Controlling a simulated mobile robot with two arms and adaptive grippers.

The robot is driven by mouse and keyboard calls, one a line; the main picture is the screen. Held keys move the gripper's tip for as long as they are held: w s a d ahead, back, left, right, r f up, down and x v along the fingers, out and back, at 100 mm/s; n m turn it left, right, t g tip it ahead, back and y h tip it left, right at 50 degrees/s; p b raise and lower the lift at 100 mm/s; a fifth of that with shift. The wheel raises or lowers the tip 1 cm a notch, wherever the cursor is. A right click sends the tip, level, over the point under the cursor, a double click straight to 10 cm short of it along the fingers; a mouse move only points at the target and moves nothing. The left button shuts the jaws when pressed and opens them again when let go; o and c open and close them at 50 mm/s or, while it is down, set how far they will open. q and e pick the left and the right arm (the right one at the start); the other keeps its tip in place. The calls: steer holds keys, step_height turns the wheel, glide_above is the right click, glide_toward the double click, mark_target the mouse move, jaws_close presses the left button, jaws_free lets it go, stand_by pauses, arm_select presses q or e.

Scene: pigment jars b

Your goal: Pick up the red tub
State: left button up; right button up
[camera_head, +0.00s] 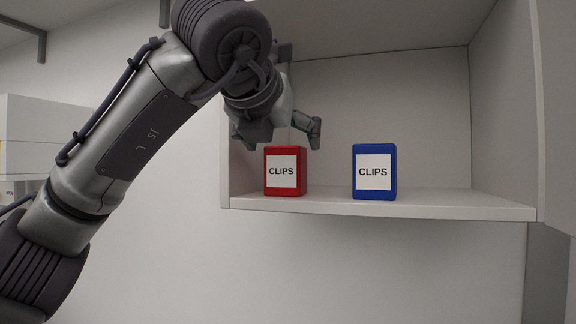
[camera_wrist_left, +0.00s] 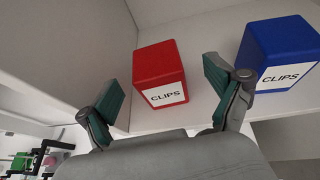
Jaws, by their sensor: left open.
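The red tub (camera_head: 285,172), with a white label reading CLIPS, stands upright on a shelf toward its left side. It also shows in the left wrist view (camera_wrist_left: 158,68), between and beyond my left gripper's two fingers. My left gripper (camera_head: 284,132) is open and empty, just above and in front of the red tub in the head view. In the left wrist view its green-padded fingertips (camera_wrist_left: 163,88) are spread to either side of the tub, with no contact visible. My right gripper is not in view.
A blue tub (camera_head: 374,172), also labelled CLIPS, stands on the same shelf (camera_head: 440,205) to the right of the red one, with a gap between them. The cabinet's left wall (camera_head: 226,165) is close to the red tub. The shelf right of the blue tub is clear.

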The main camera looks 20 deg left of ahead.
arm_select(q)
steer(key=shift+w+a+p, duration=0.15)
steer(key=shift+w+p, duration=0.55)
steer(key=shift+p, duration=0.15)
steer(key=p+x, duration=0.1)
steer(key=x, duration=0.2)
steer(key=shift+a+f, duration=0.15)
steer(key=shift+f, duration=0.05)
steer(key=shift+w+f, duration=0.15)
steer(key=shift+w, duration=0.1)
steer(key=shift+s, duration=0.2)
steer(key=shift+c, duration=1.4)
steer(key=c, duration=1)
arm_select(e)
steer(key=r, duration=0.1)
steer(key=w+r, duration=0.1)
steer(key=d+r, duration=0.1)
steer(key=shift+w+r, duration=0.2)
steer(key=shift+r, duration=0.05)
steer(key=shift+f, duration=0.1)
